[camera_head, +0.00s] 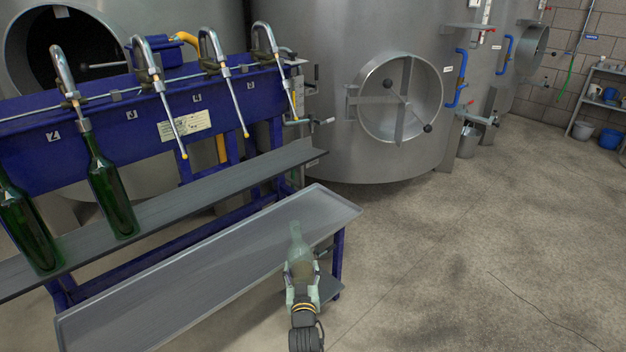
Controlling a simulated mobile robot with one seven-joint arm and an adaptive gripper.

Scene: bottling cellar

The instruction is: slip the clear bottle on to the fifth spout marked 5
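My gripper (301,270) is shut around the body of the clear, pale bottle (298,246). The bottle is roughly upright, neck up, in front of the right part of the grey tray; whether its base touches anything is hidden by my gripper. The fifth spout (287,92) is the rightmost, a curved metal pipe with a thin yellow-tipped tube hanging down. The small mark 5 (245,69) is on the blue trough beside it. No bottle is on this spout. The bottle is below the spout's tip and apart from it.
Green bottles (112,192) stand at left on the dark shelf (190,205), one with its neck on the second spout. The third (172,118) and fourth (230,90) spouts hang free. The grey tray (110,325) runs in front. Steel tanks (350,40) stand behind; floor at right is clear.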

